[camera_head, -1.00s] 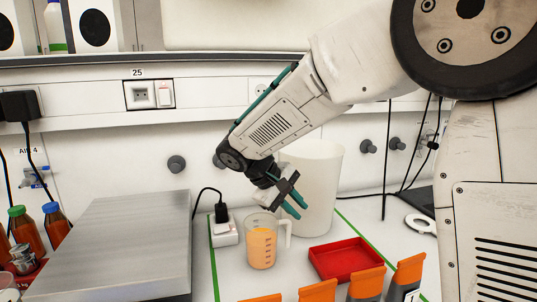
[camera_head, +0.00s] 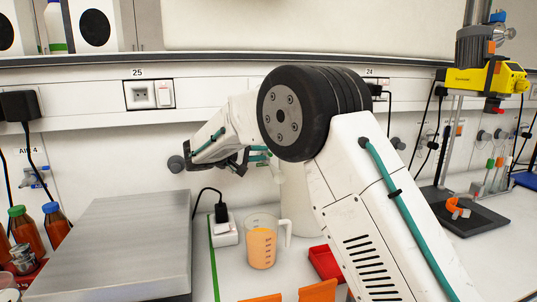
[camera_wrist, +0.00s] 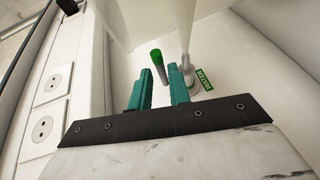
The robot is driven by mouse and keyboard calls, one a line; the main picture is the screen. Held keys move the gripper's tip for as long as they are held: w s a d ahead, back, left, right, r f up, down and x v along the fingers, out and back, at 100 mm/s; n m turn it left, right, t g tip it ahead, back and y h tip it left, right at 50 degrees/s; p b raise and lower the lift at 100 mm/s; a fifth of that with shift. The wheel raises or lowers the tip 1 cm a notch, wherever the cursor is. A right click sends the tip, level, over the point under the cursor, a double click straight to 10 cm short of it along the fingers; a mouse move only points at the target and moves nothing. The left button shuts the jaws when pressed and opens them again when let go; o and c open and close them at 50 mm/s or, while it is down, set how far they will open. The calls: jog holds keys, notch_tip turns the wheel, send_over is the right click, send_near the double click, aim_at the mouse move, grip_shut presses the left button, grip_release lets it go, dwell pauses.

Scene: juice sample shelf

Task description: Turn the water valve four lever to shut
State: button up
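My gripper (camera_head: 260,158) is raised in front of the back wall, its teal fingers pointing right. In the wrist view its two fingers (camera_wrist: 160,75) are apart with nothing held between them. A green-ended bar (camera_wrist: 158,64), which looks like the valve lever, shows just beyond and between the fingertips; I cannot tell the exact distance. Right of it stands a pale pipe with a white and grey base (camera_wrist: 188,70), beside a green label (camera_wrist: 205,80) that seems to read WATER, its number unclear. In the head view my arm largely hides this valve.
A measuring jug with orange juice (camera_head: 262,246), a red tray (camera_head: 325,263) and a white container (camera_head: 298,200) stand below my arm. A metal box (camera_head: 135,240) is at left, near brown bottles (camera_head: 57,225). A valve (camera_head: 35,178) labelled AIR 4 is on the wall.

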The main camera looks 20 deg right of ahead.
jog(key=shift+x, duration=1.9)
